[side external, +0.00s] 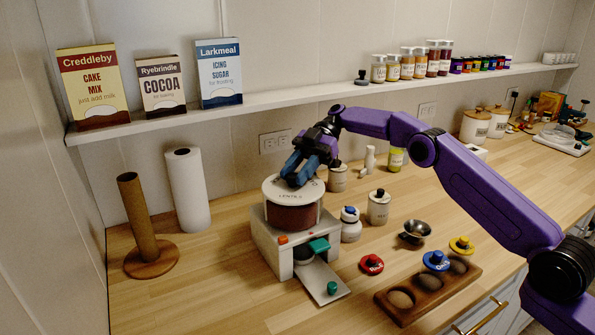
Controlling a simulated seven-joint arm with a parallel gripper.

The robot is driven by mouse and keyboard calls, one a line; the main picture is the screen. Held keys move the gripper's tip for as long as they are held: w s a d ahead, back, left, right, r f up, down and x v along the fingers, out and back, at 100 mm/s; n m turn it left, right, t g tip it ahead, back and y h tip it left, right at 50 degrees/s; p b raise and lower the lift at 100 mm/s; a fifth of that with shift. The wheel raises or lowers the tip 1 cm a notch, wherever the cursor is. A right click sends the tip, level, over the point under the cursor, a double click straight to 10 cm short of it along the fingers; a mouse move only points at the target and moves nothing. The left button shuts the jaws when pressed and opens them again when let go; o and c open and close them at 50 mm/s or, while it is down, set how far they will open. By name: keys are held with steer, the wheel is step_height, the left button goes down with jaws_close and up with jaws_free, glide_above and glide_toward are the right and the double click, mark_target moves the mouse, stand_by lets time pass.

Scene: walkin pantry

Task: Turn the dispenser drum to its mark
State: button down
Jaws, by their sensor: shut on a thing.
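The dispenser drum (293,218) has a brown-red body under a pale lid with dark lettering. I cannot make out the mark.
A white jar (350,224) and a cream canister (378,207) stand close right of the dispenser. A metal bowl (415,233), a red lid (371,264) and a wooden tray (400,313) lie farther right. A paper roll (188,190) stands left. A shelf (300,98) runs behind.

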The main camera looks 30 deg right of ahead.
steer(key=shift+a+r+n+g, duration=0.15)
steer(key=shift+n+g, duration=0.15)
steer(key=shift+g, duration=0.1)
stand_by(0.5)
steer(key=c, duration=0.8)
jaws_free()
steer(key=shift+t, duration=0.3)
steer(key=shift+s+d+m+t+y, duration=0.1)
steer(key=shift+m+t+y, duration=0.05)
steer(key=shift+m+t, duration=0.45)
steer(key=shift+s+d+m+t+y, duration=0.1)
steer(key=shift+m+t+y, duration=0.05)
steer(key=shift+m+t, duration=0.4)
steer(key=shift+s+m+t+y, duration=0.15)
steer(key=shift+m+t+y, duration=0.15)
steer(key=shift+m+t, duration=0.85)
steer(key=m+t, duration=0.1)
steer(key=t, duration=0.1)
steer(key=m+t, duration=0.2)
steer(key=m+t+h, duration=0.1)
steer(key=m+t, duration=0.1)
steer(key=shift+s, duration=0.35)
steer(key=shift+s+a+m+t+h, duration=0.1)
steer(key=shift+m+t+h, duration=0.5)
steer(key=shift+m+t, duration=0.5)
steer(key=shift+s+a+m+t+h, duration=0.1)
steer(key=shift+m+t+h, duration=0.5)
steer(key=shift+m+t, duration=0.45)
steer(key=shift+m, duration=0.25)
